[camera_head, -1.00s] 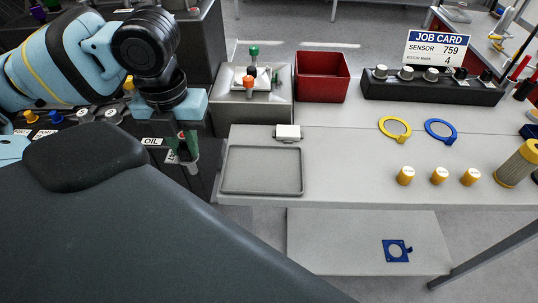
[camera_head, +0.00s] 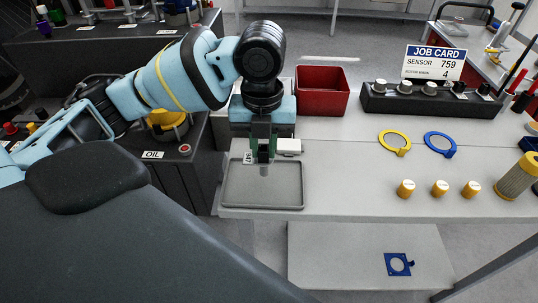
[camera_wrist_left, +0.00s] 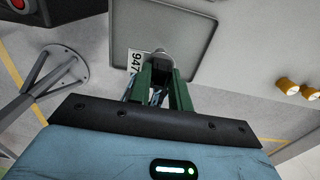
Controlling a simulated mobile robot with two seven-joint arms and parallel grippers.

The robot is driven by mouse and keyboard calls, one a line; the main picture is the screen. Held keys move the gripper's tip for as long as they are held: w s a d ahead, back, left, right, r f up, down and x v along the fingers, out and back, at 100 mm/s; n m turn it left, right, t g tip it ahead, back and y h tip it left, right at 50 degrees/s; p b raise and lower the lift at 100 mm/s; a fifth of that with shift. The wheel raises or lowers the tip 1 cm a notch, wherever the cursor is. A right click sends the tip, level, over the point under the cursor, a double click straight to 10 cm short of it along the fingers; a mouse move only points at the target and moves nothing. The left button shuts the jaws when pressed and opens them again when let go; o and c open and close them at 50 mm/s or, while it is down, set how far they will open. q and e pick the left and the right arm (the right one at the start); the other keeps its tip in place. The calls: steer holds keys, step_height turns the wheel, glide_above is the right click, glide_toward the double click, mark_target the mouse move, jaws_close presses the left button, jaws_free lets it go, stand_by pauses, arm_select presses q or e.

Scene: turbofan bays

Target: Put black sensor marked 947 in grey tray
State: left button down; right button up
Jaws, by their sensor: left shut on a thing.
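My left gripper (camera_head: 263,148) points down and is shut on the black sensor (camera_head: 264,156), whose white tag (camera_head: 248,158) hangs at its left side. In the left wrist view the tag (camera_wrist_left: 135,62) reads 947, and the sensor's grey end (camera_wrist_left: 161,56) shows past the green fingers (camera_wrist_left: 158,84). The grey tray (camera_head: 240,192) lies on the light bench, and the sensor is held over its far half. I cannot tell how small the gap is. The tray also shows in the left wrist view (camera_wrist_left: 184,32). My right gripper is not in view.
A white block (camera_head: 288,146) sits at the tray's far edge, close to the gripper. A red bin (camera_head: 321,92) and a black rack (camera_head: 430,101) with several knobs stand behind. The job card (camera_head: 434,63) reads sensor 759.

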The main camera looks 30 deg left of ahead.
arm_select(q)
steer(key=shift+w+d, duration=0.4)
steer(key=shift+w, duration=0.05)
steer(key=shift+a+f, duration=0.1)
steer(key=shift+f, duration=1.65)
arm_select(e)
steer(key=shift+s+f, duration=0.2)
arm_select(q)
steer(key=c, duration=1.3)
jaws_free()
steer(key=shift+f, duration=0.15)
step_height(320, 180, up, 12)
steer(key=shift+r+p, duration=0.15)
steer(key=shift+p, duration=0.65)
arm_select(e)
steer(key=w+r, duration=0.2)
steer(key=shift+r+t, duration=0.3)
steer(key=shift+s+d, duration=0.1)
